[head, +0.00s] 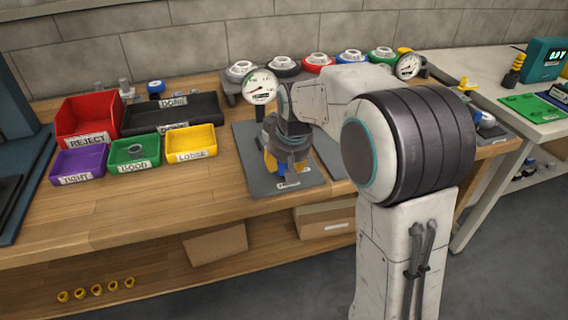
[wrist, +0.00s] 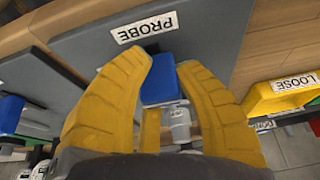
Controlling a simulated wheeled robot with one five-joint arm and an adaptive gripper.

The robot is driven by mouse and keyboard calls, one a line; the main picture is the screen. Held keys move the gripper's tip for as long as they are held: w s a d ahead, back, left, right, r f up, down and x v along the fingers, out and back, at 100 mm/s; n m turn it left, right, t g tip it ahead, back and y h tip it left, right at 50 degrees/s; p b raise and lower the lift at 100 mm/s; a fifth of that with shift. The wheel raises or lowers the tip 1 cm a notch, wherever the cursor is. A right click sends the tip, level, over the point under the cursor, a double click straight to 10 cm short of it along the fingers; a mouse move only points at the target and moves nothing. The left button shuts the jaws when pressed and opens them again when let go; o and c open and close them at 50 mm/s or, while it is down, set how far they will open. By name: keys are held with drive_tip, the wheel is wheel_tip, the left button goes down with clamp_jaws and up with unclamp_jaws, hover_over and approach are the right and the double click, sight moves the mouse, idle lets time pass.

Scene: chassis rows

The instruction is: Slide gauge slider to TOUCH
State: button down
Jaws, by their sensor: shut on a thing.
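The gauge slider is a blue block (wrist: 158,82) that lies between the yellow fingers of my gripper (wrist: 165,72) in the wrist view. My gripper is shut on it. A grey-white post shows just behind the block. The block is over a dark grey plate (wrist: 85,40) with a PROBE label (wrist: 148,27) near its edge. In the head view my gripper (head: 272,163) points down at the plate (head: 250,150), with a bit of blue (head: 281,171) below it. A round dial gauge (head: 260,87) stands behind it. I see no TOUCH mark; my arm hides part of the plate.
Left of the plate are a yellow LOOSE bin (head: 191,157), a green GOOD bin (head: 135,167), a purple TIGHT bin (head: 78,176), a red REJECT bin (head: 90,105) and a black bin (head: 205,104). A second dial gauge (head: 408,66) stands right. The front left wood is clear.

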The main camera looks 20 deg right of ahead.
drive_tip(key=shift+w+r+p, duration=0.1)
drive_tip(key=shift+w+p, duration=0.75)
drive_tip(key=shift+w, duration=0.85)
drive_tip(key=c, duration=0.8)
unclamp_jaws()
drive_tip(key=shift+w, duration=0.1)
drive_tip(key=shift+c, duration=0.2)
drive_tip(key=v, duration=1.2)
